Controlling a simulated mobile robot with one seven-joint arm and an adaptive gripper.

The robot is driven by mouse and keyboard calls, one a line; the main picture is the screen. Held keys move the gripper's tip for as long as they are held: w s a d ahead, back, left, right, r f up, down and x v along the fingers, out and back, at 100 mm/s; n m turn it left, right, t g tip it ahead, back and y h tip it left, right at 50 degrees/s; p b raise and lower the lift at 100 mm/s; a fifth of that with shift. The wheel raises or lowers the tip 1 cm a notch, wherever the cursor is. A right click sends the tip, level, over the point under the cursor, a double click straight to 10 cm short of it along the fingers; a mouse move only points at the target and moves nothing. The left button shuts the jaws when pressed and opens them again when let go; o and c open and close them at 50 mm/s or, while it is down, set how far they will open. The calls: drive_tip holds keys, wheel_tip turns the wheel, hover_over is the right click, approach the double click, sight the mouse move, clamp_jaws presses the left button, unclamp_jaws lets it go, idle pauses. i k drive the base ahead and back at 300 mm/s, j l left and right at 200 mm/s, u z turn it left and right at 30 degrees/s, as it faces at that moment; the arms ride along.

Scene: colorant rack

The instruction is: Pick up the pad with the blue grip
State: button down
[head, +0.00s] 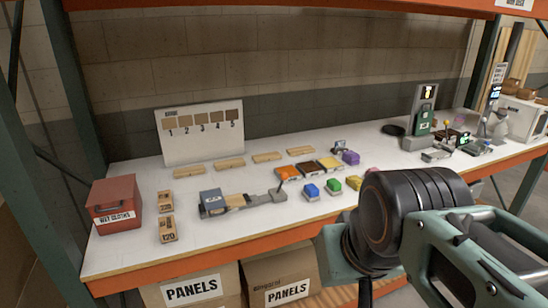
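The pad with the blue grip (311,190) sits on the white bench top near its front edge. Its grip is a blue block on a pale base. A pad with a green grip (332,184) stands just right of it, and one with a yellow grip (352,184) is further right, close to my arm in the picture. A purple-topped pad (350,157) sits behind them. My arm fills the lower right. I cannot see my gripper's fingers.
Orange, brown and yellow trays (308,170) stand behind the pads. A red box (115,205) is far left, a numbered board (200,133) at the back, and a grey stand (421,120) at right.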

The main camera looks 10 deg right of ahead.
sight(311, 193)
drive_tip(key=i+l, duration=0.3)
drive_tip(key=i, duration=0.15)
drive_tip(key=i+l, duration=0.3)
drive_tip(key=i, duration=0.15)
drive_tip(key=i+l, duration=0.3)
drive_tip(key=i+l+u, duration=0.1)
drive_tip(key=i+l, duration=0.4)
drive_tip(key=j+z, duration=0.1)
drive_tip(key=i+j, duration=0.05)
drive_tip(key=j, duration=0.05)
